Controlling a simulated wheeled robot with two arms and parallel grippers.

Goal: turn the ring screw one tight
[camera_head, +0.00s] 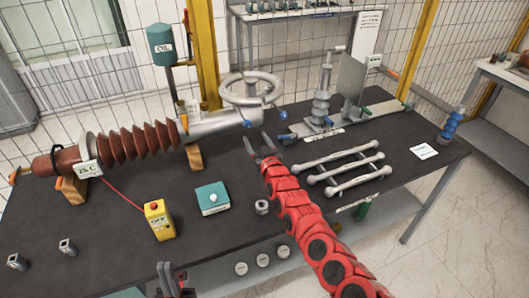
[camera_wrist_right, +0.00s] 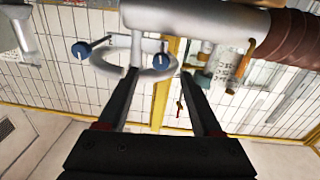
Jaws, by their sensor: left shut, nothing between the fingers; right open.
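Two small blue-headed screws show near the grey pipe end: one (camera_head: 247,124) just beyond my right gripper (camera_head: 257,142), the other (camera_head: 283,115) further right. The right wrist view also shows two blue heads, the left one (camera_wrist_right: 81,50) on a metal rod and another (camera_wrist_right: 163,59) between the fingers. I cannot tell which is ring screw one. My right gripper (camera_wrist_right: 160,76) is open and empty, its fingers pointing towards the pipe end; contact with a screw is not visible. My left gripper (camera_head: 172,280) is shut and empty at the front edge of the table.
The brown ribbed bushing (camera_head: 140,143) lies on wooden supports at the left. A grey handwheel (camera_head: 249,88) stands behind. A yellow box (camera_head: 159,220), a teal box (camera_head: 211,198) and metal bars (camera_head: 345,170) lie on the dark table (camera_head: 110,240). Its front middle has bare patches.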

